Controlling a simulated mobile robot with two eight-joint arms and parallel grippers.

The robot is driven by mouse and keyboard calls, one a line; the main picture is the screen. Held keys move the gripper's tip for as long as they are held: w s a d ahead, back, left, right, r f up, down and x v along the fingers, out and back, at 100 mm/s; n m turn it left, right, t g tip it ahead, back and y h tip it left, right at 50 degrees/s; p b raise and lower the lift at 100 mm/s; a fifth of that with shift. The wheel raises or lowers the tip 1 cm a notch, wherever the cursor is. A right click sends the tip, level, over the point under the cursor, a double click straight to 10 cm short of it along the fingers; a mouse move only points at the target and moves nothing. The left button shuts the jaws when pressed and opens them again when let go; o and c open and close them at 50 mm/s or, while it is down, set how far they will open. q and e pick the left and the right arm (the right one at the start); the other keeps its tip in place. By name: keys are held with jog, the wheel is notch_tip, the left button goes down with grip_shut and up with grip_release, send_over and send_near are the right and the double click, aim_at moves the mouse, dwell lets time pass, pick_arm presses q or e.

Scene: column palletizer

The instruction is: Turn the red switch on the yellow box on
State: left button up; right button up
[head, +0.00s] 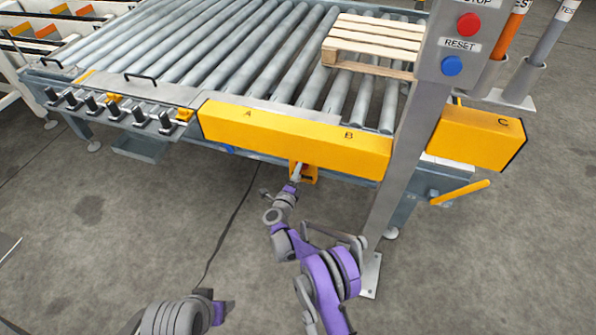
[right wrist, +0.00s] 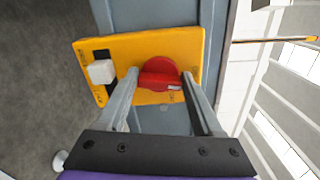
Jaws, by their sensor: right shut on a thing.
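The small yellow box (head: 311,174) is mounted low on the conveyor's front side, below the long yellow panel.
A grey post (head: 405,150) with a red button (head: 469,22) and a blue RESET button (head: 452,65) stands just right of my arm. Yellow panels A-B (head: 290,136) and C (head: 480,138) line the roller conveyor. A wooden pallet (head: 375,38) lies on the rollers.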

jog(key=shift+d+f+n, duration=0.1)
jog(key=shift+n, duration=0.9)
jog(key=o, duration=1.4)
jog(key=shift+c, duration=0.2)
jog(key=shift+s, duration=0.1)
jog(key=p+v, duration=0.2)
jog(key=v, duration=0.8)
jog(key=shift+s, duration=0.35)
